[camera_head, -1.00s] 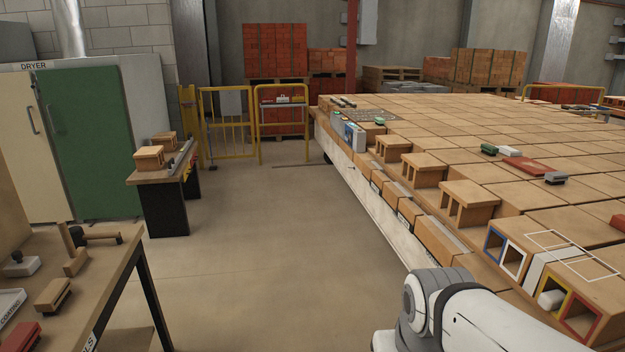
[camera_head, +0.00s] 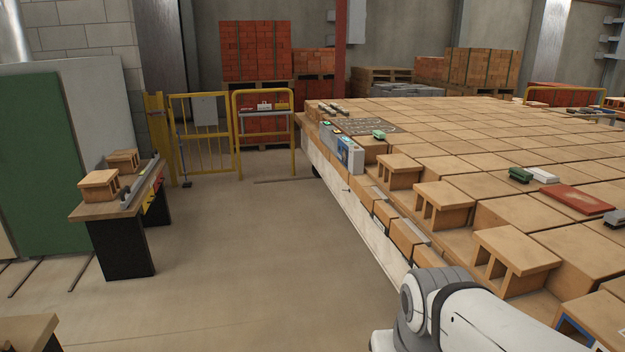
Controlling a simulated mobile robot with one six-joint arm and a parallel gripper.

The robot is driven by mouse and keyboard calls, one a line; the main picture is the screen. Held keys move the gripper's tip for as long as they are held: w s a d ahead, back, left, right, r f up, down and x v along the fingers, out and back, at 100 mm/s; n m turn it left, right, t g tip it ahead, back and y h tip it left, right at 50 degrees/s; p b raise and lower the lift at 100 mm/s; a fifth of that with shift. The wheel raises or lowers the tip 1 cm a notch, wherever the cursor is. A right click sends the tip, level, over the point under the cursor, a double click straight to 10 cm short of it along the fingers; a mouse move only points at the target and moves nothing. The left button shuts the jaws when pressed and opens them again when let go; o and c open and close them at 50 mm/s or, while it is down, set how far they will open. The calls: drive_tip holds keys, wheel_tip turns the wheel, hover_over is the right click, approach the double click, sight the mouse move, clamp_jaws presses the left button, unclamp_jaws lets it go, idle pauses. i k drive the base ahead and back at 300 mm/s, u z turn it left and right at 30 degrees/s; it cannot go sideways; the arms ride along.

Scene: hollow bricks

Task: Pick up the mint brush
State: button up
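A small mint-green object (camera_head: 378,134), which looks like the mint brush, lies on top of the bricks near the left end of the large brick platform (camera_head: 345,206). It is small in view, so its bristles and handle cannot be made out. A darker green brush-like object (camera_head: 521,175) lies farther right on the bricks, beside a white one (camera_head: 544,175). My white arm shows at the lower right, in front of the platform's near side. My gripper is out of view, so its state is hidden.
Hollow bricks (camera_head: 445,201) stick out along the platform's edge. A grey box (camera_head: 350,155) stands near its far left corner. A small bench (camera_head: 113,209) with bricks stands left, and a yellow barrier (camera_head: 203,135) stands behind. The floor (camera_head: 235,250) between is clear.

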sight(380, 135)
drive_tip(key=i, duration=3.05)
drive_tip(key=z, duration=0.2)
drive_tip(key=k, duration=0.65)
drive_tip(key=u, duration=0.85)
drive_tip(key=k, duration=0.75)
drive_tip(key=u, duration=0.55)
drive_tip(key=i, duration=1.3)
drive_tip(key=z, duration=0.2)
